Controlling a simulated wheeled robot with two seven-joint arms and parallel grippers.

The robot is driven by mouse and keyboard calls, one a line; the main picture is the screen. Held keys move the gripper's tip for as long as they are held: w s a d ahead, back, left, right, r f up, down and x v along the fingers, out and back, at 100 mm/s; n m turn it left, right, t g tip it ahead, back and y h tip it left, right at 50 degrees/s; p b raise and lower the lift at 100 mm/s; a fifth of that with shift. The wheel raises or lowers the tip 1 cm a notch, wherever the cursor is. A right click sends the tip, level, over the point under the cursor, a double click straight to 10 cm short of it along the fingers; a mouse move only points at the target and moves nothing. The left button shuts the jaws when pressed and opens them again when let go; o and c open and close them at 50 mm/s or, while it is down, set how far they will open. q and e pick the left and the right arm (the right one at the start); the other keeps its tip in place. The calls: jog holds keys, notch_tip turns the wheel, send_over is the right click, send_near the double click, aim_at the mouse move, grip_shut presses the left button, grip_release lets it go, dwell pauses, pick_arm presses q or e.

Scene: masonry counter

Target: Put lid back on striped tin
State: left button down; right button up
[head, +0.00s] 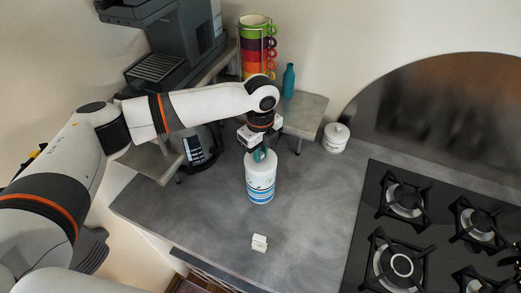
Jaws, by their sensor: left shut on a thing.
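The striped tin (261,185) stands upright on the grey counter, a white cylinder with blue bands around its lower half. My left gripper (259,153) points down right over the tin's top. It is shut on a small teal piece, which looks like part of the lid. The fingers and wrist hide much of it. I cannot tell whether the lid touches the tin's rim or hovers just above it. My right gripper is not in view.
A small white block (259,243) lies in front of the tin. A white lidded jar (335,138) stands behind right. The gas hob (408,225) is at right. A raised shelf (304,112) behind holds a teal bottle (288,80) and stacked mugs (257,47).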

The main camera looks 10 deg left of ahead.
pick_arm(q)
jog(key=shift+r+p, duration=0.1)
jog(key=shift+p, duration=0.3)
jog(key=shift+f+p, duration=0.25)
jog(key=shift+p, duration=0.05)
dwell(1.1)
jog(key=shift+p, duration=0.4)
dwell(0.5)
jog(key=c, duration=1.3)
grip_release()
jog(key=shift+o, duration=0.6)
jog(key=o, duration=0.4)
jog(key=shift+r, duration=3.5)
